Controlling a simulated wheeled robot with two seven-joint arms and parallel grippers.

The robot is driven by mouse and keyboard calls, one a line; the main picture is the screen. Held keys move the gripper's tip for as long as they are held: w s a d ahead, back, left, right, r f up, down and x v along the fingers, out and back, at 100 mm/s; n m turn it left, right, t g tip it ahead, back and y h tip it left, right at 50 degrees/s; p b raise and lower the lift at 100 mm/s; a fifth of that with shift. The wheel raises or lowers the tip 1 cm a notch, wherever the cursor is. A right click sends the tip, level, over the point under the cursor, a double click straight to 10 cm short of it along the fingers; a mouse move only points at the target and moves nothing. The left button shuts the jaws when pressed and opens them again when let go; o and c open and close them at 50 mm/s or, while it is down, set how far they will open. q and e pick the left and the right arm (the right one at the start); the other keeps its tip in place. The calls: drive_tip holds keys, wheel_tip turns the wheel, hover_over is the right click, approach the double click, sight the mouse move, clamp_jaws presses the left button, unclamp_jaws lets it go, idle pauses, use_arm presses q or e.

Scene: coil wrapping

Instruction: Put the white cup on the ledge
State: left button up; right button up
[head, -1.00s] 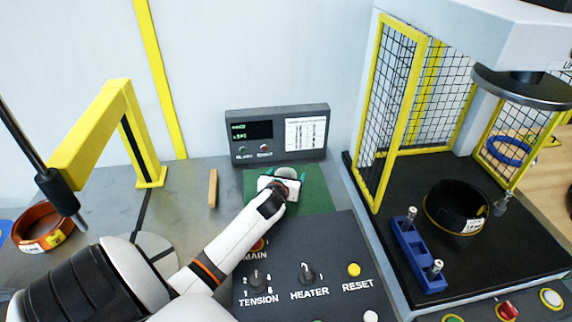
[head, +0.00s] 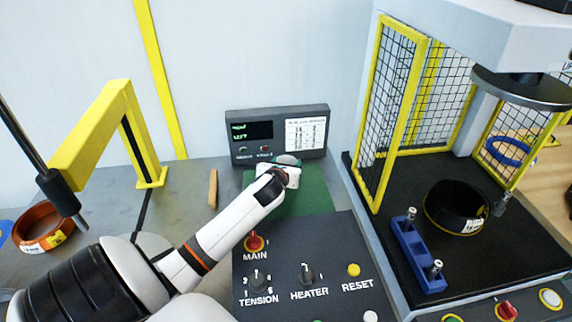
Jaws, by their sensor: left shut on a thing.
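My left gripper (head: 282,168) is over the far edge of the green mat (head: 310,197), close to the front of the dark display box. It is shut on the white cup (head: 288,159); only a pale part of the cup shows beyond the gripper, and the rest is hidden. I cannot tell whether the cup touches the surface below. No surface stands out clearly as the ledge. My right gripper is not in view.
The display box (head: 255,152) stands against the wall. A wooden strip (head: 213,189) lies left of the mat. The control panel (head: 330,240) is in front, a yellow frame (head: 95,125) at left, and a caged press with a black coil (head: 437,211) at right.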

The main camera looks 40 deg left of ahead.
use_arm(q)
wheel_tip(320, 180, up, 5)
drive_tip(key=s+d+r+m+t+h, duration=0.1)
drive_tip(key=s+d+m+h, duration=0.2)
drive_tip(key=d, duration=1.1)
drive_tip(key=s+d+r+m+h, duration=0.2)
drive_tip(key=s+d, duration=0.5)
drive_tip(key=d, duration=0.7)
drive_tip(key=shift+s+d+r+m+t+h, duration=0.2)
drive_tip(key=shift+m+t+h, duration=0.2)
drive_tip(key=shift+h, duration=0.5)
drive_tip(key=shift+f, duration=0.1)
